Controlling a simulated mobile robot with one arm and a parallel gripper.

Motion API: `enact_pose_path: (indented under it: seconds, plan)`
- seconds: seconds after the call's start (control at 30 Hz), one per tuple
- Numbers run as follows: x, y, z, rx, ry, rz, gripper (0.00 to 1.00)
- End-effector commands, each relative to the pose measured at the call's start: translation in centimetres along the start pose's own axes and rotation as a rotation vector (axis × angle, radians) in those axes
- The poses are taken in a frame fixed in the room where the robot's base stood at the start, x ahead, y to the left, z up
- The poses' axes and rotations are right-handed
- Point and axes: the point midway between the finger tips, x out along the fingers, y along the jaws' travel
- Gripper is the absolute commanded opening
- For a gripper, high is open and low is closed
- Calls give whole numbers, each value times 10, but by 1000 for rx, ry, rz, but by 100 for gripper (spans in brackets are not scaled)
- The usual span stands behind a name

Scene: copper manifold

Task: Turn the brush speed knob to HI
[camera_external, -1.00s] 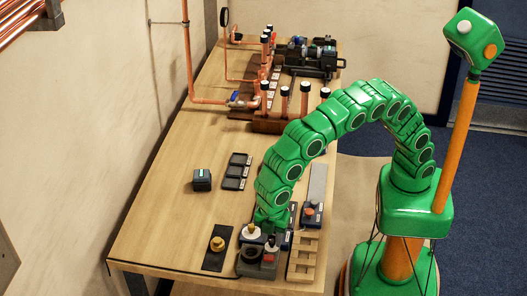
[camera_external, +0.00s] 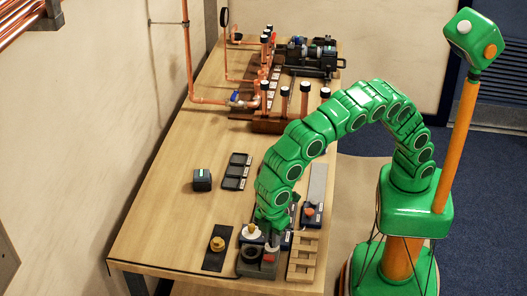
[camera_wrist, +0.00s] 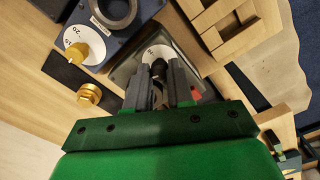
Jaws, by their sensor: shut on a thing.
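The brush speed knob (camera_wrist: 158,68) is a small black knob on a white dial (camera_wrist: 152,53), on top of a dark grey box (camera_wrist: 128,69). In the wrist view my gripper (camera_wrist: 163,76) is shut on the knob, with one grey finger on each side. The fingers cover much of the dial, and I cannot read a HI mark or the knob's setting. In the external view my gripper (camera_external: 273,240) points down at the box, and the knob is hidden behind it.
Close by are a blue unit with a gold dial knob (camera_wrist: 78,52), a grey ring (camera_wrist: 113,12), a gold knob on a black plate (camera_wrist: 90,94) and a red button (camera_wrist: 196,95). A slotted wooden rack (camera_external: 303,257) stands right. The table's left middle is mostly clear.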

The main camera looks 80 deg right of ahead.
Motion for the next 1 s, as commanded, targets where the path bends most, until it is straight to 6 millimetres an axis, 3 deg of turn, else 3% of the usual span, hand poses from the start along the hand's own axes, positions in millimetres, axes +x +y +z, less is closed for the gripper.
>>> enact_pose_path:
  seconds: [1.0]
  plan:
    - [2,0,2,950,-8,2,0]
